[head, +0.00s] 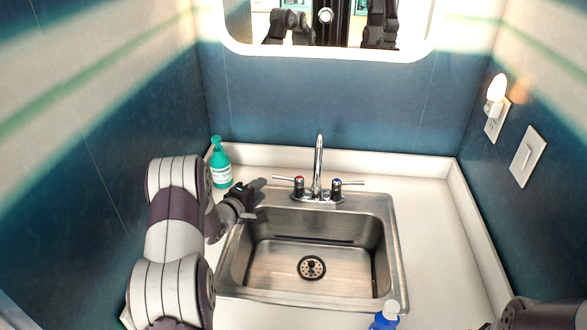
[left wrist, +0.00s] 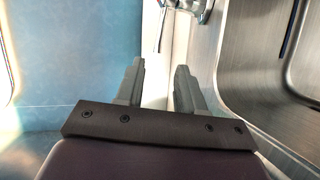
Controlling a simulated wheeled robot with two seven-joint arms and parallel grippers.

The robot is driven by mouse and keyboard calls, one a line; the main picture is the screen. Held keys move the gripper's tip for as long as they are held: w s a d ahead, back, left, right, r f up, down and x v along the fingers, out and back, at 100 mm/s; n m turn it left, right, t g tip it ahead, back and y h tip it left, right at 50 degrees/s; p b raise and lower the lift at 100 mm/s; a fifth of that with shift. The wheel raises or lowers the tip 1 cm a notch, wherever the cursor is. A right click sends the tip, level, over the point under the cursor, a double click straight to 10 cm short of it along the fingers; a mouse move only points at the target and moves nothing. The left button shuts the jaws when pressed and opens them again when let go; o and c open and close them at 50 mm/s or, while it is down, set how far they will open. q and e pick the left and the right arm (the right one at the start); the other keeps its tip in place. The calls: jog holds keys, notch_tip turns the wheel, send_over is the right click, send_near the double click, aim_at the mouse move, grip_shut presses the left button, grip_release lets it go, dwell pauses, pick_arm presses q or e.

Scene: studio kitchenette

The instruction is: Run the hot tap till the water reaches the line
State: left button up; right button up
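The steel sink (head: 236,270) is set in a white counter, with a bare basin floor and an open-looking drain (head: 311,267). The chrome tap spout (head: 319,165) stands behind the basin. The red-marked hot handle (head: 298,187) is on its left, the blue-marked cold handle (head: 337,189) on its right. My left gripper (head: 264,198) is open and empty, left of the hot handle and apart from it. In the left wrist view its fingers (left wrist: 160,78) are spread, with a chrome lever (left wrist: 162,28) beyond them. My right gripper is out of view.
A blue bottle with a white cap (head: 385,318) is in front of the sink. Walls close in on both sides. The counter right of the sink is clear.

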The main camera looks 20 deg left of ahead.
aim_at(287, 179)
pick_arm(q)
jog(key=x, duration=1.2)
jog(key=shift+r, duration=0.15)
jog(key=shift+c, duration=0.3)
jog(key=shift+s, duration=0.1)
grip_shut()
